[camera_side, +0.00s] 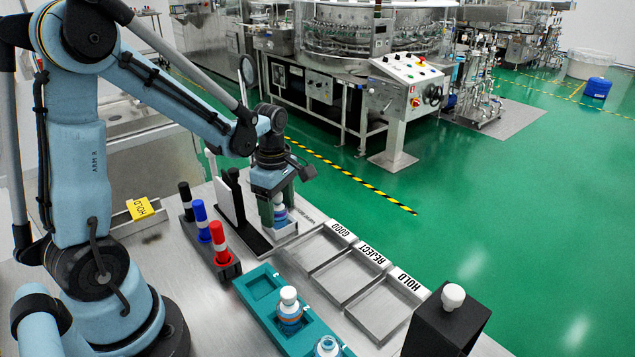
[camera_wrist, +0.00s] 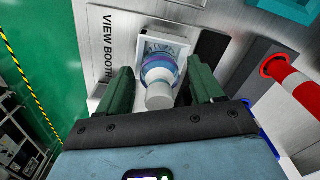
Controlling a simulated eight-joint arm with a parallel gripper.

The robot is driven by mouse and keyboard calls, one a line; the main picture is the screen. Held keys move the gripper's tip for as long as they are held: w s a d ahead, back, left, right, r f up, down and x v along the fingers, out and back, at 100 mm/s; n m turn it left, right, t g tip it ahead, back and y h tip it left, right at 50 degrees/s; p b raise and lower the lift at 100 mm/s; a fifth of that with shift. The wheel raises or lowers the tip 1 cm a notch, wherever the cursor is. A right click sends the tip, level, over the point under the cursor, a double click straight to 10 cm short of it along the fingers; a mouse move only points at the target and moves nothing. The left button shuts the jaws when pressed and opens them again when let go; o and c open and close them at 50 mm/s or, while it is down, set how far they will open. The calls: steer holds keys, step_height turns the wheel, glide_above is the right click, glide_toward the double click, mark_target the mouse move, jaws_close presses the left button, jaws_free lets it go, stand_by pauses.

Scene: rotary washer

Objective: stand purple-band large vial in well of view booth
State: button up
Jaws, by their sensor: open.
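The purple-band large vial (camera_wrist: 158,88) has a white cap, and its purple band shows below the cap in the wrist view. It appears upright in the white-rimmed well (camera_wrist: 177,31) of the view booth (camera_wrist: 105,50). In the side view the vial (camera_side: 280,217) is between the fingers of my gripper (camera_side: 280,208), low over the booth's well (camera_side: 287,235). In the wrist view my gripper (camera_wrist: 161,85) is open, with one green finger on each side of the vial and gaps showing beside the cap. The vial's base is hidden.
The booth's white-and-black panel (camera_side: 231,205) stands just left of my gripper. A rack (camera_side: 226,268) of black, blue and red markers is nearer. A teal tray (camera_side: 262,310) holds other vials. GOOD, REJECT and HOLD trays (camera_side: 345,278) lie right. A black box (camera_side: 440,325) stands front right.

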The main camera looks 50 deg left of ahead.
step_height(320, 180, up, 12)
steer(key=shift+f, duration=0.2)
steer(key=shift+s+d+r+m, duration=0.1)
steer(key=shift+d+m, duration=0.15)
steer(key=shift+m, duration=0.15)
steer(key=s+d+f+m+t, duration=0.1)
steer(key=s+d+m+t, duration=0.1)
steer(key=m, duration=0.9)
steer(key=s+d+m+t, duration=0.2)
steer(key=d+m+t, duration=0.3)
steer(key=m, duration=0.5)
steer(key=d, duration=0.2)
steer(key=shift+d+f+m, duration=0.3)
steer(key=shift+f+m, duration=0.05)
steer(key=shift+m, duration=0.05)
